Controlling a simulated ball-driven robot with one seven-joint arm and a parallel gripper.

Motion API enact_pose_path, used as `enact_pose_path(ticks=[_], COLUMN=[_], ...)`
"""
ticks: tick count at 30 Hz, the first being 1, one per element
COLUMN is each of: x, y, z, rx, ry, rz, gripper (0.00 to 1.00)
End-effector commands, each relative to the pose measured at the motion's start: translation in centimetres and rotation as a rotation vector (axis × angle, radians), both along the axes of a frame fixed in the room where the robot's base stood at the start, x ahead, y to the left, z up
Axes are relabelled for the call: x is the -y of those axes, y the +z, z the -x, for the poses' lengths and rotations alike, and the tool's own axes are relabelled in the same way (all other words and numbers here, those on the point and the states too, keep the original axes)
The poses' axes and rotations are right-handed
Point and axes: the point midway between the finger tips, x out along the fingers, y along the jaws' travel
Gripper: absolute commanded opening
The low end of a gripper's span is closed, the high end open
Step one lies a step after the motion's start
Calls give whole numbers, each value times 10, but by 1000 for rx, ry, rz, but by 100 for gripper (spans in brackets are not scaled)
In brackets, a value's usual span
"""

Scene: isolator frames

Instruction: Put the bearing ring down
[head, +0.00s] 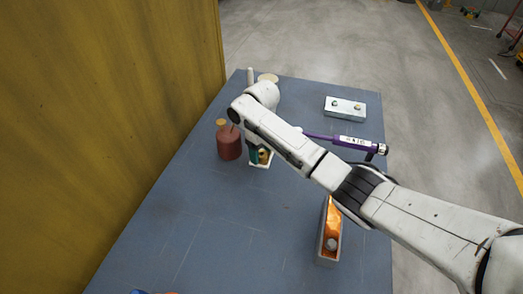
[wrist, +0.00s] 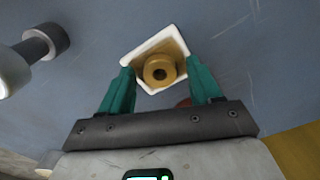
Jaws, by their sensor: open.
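The bearing ring (wrist: 159,70) is a brass-coloured ring with a dark centre hole. It sits on a small white square dish (wrist: 150,47), which also shows in the head view (head: 261,166), partly hidden by my arm. My gripper (wrist: 160,67) has teal fingers. They stand apart on both sides of the ring, with a gap visible at each side. In the head view the ring (head: 264,156) shows beside a teal finger, under my arm's end.
A red bottle (head: 229,146) with a tan cap stands just left of the dish. A purple tool (head: 338,141), a pale metal block (head: 345,109) and an orange-lined tray (head: 320,255) lie to the right. The table's (head: 210,225) front left is mostly clear; a yellow wall (head: 110,110) borders it.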

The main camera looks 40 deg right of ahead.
Motion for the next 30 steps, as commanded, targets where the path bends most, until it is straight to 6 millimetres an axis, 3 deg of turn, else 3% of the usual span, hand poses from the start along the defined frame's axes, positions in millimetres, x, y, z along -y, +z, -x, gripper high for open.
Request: enact_pose_path(ticks=[8,21,30], x=[-1,1,0], y=[23,113,123], z=[-1,0,0], rx=[3,2,-1], ry=[1,0,0], rz=[-1,1,0], gripper=[63,63,63])
